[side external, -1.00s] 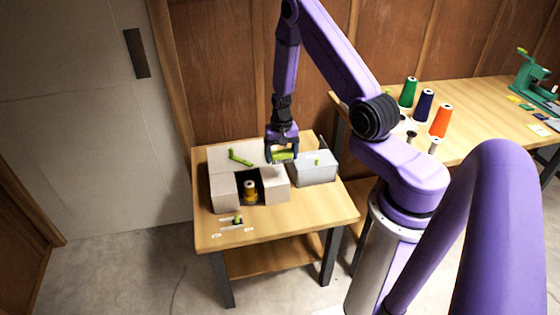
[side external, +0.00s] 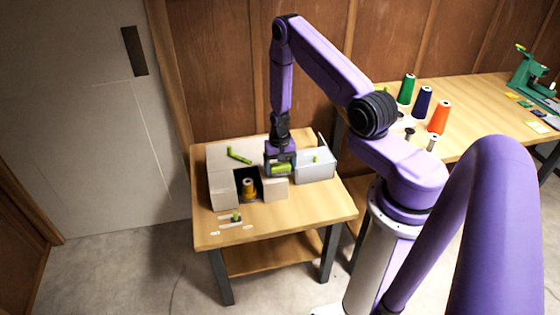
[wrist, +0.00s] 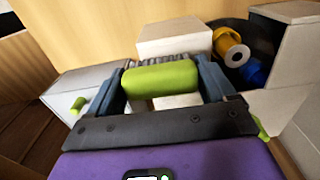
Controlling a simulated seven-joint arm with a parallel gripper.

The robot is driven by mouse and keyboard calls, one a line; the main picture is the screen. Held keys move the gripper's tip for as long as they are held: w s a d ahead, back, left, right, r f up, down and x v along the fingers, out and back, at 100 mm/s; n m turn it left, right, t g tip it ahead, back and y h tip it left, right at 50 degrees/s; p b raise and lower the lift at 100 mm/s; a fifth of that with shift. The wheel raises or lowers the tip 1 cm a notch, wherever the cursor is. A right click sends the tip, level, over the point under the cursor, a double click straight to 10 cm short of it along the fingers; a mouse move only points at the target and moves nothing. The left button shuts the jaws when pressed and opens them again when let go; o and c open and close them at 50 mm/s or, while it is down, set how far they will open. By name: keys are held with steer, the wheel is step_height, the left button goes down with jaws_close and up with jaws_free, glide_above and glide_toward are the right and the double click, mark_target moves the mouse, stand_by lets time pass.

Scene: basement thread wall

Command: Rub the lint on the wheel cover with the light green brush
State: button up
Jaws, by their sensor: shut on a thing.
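My gripper (side external: 281,168) is shut on the light green brush (side external: 281,169). In the wrist view my gripper (wrist: 163,82) has a blue finger at each end of the brush's green handle (wrist: 160,78), and grey bristles show just beyond it. The brush is over the right part of the pale beige machine housing (side external: 222,182), beside its dark opening. A pale block (wrist: 172,40) of the housing lies just past the bristles. I cannot tell whether they touch it. I cannot tell for certain which part is the wheel cover, and no lint can be made out.
A yellow spool (side external: 249,188) stands in the opening; a blue spool (wrist: 255,72) shows there too. A green lever (side external: 239,156) lies on the housing. A light grey box (side external: 314,168) with a green knob stands close right.

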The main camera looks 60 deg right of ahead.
steer(key=shift+f, duration=0.85)
steer(key=shift+w+d, duration=0.65)
steer(key=shift+c, duration=0.6)
steer(key=shift+w+d+r, duration=0.1)
steer(key=shift+w+d, duration=2.85)
steer(key=shift+d, duration=0.05)
steer(key=shift+s+a, duration=3.65)
steer(key=shift+r, duration=4.1)
